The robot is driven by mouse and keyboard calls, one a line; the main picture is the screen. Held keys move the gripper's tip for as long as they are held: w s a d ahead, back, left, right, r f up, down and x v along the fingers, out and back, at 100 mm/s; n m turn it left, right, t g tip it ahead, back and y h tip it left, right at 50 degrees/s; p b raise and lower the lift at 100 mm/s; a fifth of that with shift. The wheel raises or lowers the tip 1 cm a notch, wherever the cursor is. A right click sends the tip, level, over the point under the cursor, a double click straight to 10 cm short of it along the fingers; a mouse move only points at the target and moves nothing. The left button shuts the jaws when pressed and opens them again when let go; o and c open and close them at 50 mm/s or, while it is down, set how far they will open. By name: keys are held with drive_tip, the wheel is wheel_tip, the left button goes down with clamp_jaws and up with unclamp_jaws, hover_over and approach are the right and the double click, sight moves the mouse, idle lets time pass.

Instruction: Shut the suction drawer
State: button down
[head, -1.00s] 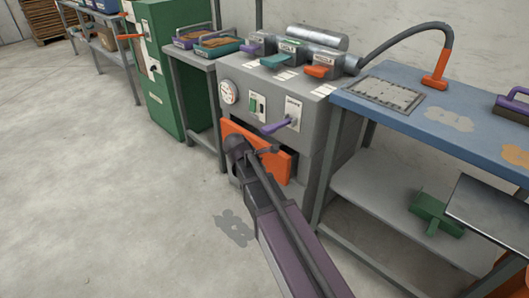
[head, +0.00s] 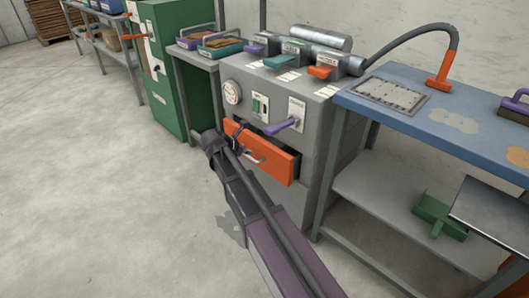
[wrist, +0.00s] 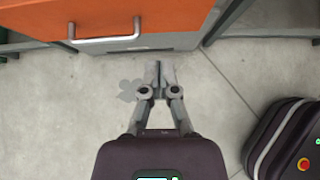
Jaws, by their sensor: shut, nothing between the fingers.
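The suction drawer (head: 277,161) has an orange front and a pale bar handle (head: 254,157). It stands partly pulled out of the grey machine, with a dark gap showing above and behind its front. In the wrist view the orange front (wrist: 190,18) and its handle (wrist: 104,38) lie along the top edge. My gripper (wrist: 160,66) is shut and empty, its fingertips pointing toward the drawer front and a little right of the handle. In the head view my gripper (head: 239,137) is at the drawer's left end, partly hidden by my arm. Contact with the drawer cannot be told.
The grey machine (head: 312,140) carries a purple lever (head: 281,127) above the drawer. A blue-topped bench (head: 430,110) stands right, and a green cabinet (head: 178,75) left. The concrete floor (head: 90,200) at left is clear.

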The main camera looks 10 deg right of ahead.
drive_tip(key=shift+f, duration=0.1)
drive_tip(key=b, duration=0.7)
approach(272, 152)
drive_tip(key=x, duration=0.6)
drive_tip(key=shift+s+a+f, duration=0.2)
drive_tip(key=shift+s+f, duration=0.05)
drive_tip(key=shift+f, duration=0.1)
drive_tip(key=shift+w+d, duration=0.35)
drive_tip(key=shift+d, duration=0.15)
drive_tip(key=shift+w+a, duration=0.1)
